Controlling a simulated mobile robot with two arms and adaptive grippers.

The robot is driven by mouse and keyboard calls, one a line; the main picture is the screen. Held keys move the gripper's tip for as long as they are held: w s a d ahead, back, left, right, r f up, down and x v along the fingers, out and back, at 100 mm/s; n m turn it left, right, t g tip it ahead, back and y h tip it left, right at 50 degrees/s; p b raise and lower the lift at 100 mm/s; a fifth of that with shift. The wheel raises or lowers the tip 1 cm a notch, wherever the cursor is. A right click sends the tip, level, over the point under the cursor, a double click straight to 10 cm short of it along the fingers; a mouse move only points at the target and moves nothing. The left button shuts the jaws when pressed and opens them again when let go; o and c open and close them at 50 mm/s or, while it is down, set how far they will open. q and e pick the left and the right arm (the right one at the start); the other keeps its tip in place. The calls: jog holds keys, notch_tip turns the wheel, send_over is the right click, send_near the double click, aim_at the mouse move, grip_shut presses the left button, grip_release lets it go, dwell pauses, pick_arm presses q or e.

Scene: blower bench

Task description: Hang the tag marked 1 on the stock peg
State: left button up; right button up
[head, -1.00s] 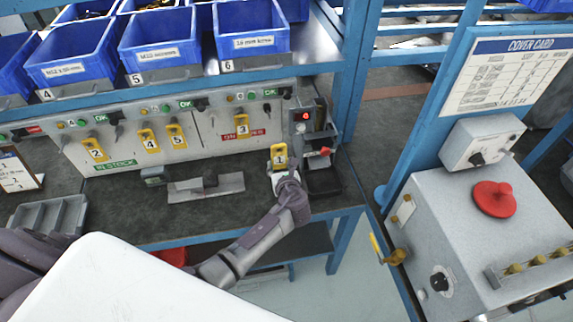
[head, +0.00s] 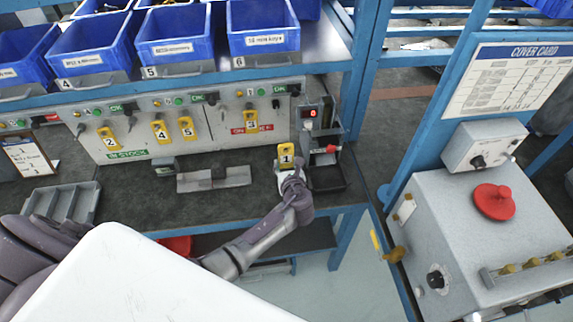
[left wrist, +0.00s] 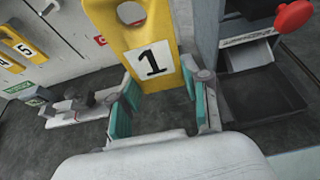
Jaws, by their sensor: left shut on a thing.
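The yellow tag marked 1 (head: 286,155) is upright in my left gripper (head: 290,176), above the right part of the bench. In the left wrist view the tag (left wrist: 146,62) stands between the teal finger pads of the left gripper (left wrist: 160,103), its hole at the top. The grey peg panel (head: 200,128) is behind it. Tags 2 (head: 108,138), 4 (head: 160,131) and 5 (head: 187,127) hang on the left part, near the green stock label (head: 127,155). Tag 3 (head: 251,118) hangs further right, by a red label (head: 251,129). My right gripper is not in view.
Blue bins (head: 263,28) stand on the shelf above the panel. A device with a red display (head: 312,113) and a dark tray (head: 324,178) is right of the gripper. A grey metal piece (head: 214,178) lies on the bench. A grey machine (head: 470,215) stands at right.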

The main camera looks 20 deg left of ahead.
pick_arm(q)
jog(key=shift+s+d, duration=0.15)
jog(key=shift+s, duration=0.1)
jog(key=shift+s+d+p, duration=0.5)
jog(key=shift+s+p, duration=0.05)
jog(key=shift+s, duration=0.2)
jog(key=shift+s+d+p, duration=0.5)
jog(key=shift+s+d, duration=0.25)
jog(key=shift+s, duration=0.35)
jog(key=shift+s+d+p, duration=0.45)
jog(key=shift+s+d, duration=0.25)
jog(key=shift+s, duration=0.35)
